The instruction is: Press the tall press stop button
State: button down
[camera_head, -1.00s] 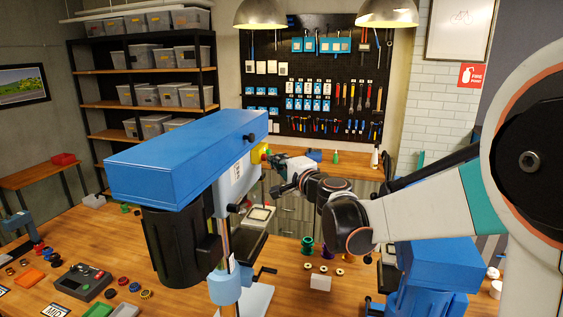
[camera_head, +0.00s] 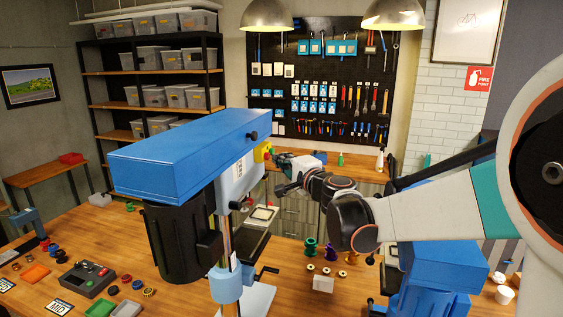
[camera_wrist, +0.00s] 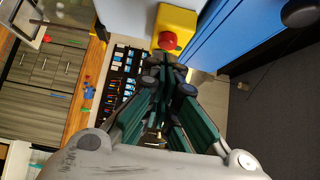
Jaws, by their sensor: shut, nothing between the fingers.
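The tall press is a blue drill press (camera_head: 185,150) standing on the wooden bench in the head view. A yellow box (camera_head: 259,153) sits on its side and carries the red stop button (camera_head: 267,149). The wrist view shows the yellow box (camera_wrist: 176,22) and the round red button (camera_wrist: 168,41) just beyond my fingertips. My gripper (camera_head: 276,158) is shut and empty, with its tips close to the button. In the wrist view my gripper (camera_wrist: 165,64) points at the button's lower edge. I cannot tell whether the tips touch it.
A second, lower blue machine (camera_head: 440,275) stands beneath my arm. Green and purple spools (camera_head: 311,246) and small rings stand on the bench between the machines. A control box (camera_head: 86,279) lies at the left. The blue press head is close beside my gripper.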

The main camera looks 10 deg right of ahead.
jog(key=shift+w+d+b+v, duration=0.2)
jog(key=shift+d+b+v, duration=0.45)
jog(key=shift+v, duration=5.25)
jog(key=s+a+f+n+g+b, duration=0.2)
jog(key=s+a+f+n+b, duration=0.15)
jog(key=f, duration=0.25)
jog(key=s+a+f+n+g+y+b, duration=0.1)
jog(key=s+a+f+n+b, duration=0.25)
jog(key=f, duration=0.25)
jog(key=s+a+f+n+g+b, duration=0.2)
jog(key=s+a+f+n+b, duration=0.15)
jog(key=f, duration=0.25)
jog(key=s+d+f+n+g+h+b, duration=0.2)
jog(key=s+f+b, duration=0.5)
jog(key=f, duration=0.5)
jog(key=s+d+f+n+g+h+b, duration=0.2)
jog(key=s+d+f+b, duration=0.5)
jog(key=s+f, duration=0.4)
jog(key=shift+s+d+f+g+h+b, duration=0.2)
jog(key=shift+s+f+g+h+b, duration=0.15)
jog(key=shift+f+g+h+b, duration=0.5)
